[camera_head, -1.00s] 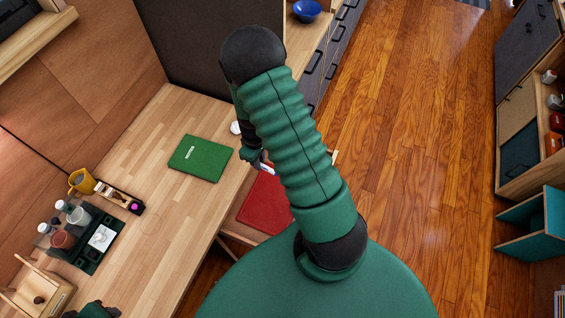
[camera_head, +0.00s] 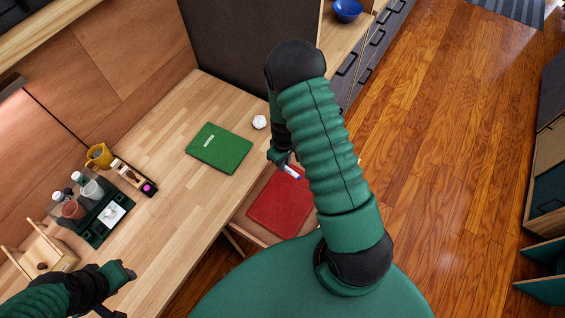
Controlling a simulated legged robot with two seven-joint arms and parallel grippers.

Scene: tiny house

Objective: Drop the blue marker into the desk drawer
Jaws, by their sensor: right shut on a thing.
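My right gripper (camera_head: 283,160) is shut on the blue marker (camera_head: 291,172), a small white and blue stick that shows just below the fingers. My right arm hides part of the gripper. The gripper is above the far part of the open desk drawer (camera_head: 247,223). A red book or folder (camera_head: 279,204) lies in the drawer, and my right arm covers the drawer's right side. I cannot tell whether the marker touches anything below it. My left gripper (camera_head: 124,281) is above the desk's near left part, and its fingers are too unclear to read.
The wooden desk (camera_head: 170,210) carries a green book (camera_head: 219,148), a white object (camera_head: 260,122), a yellow mug (camera_head: 99,156) and a dark organizer (camera_head: 97,222) with bottles. A small wooden chair-like stand (camera_head: 42,258) is at left. Wooden floor (camera_head: 440,150) is open at right.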

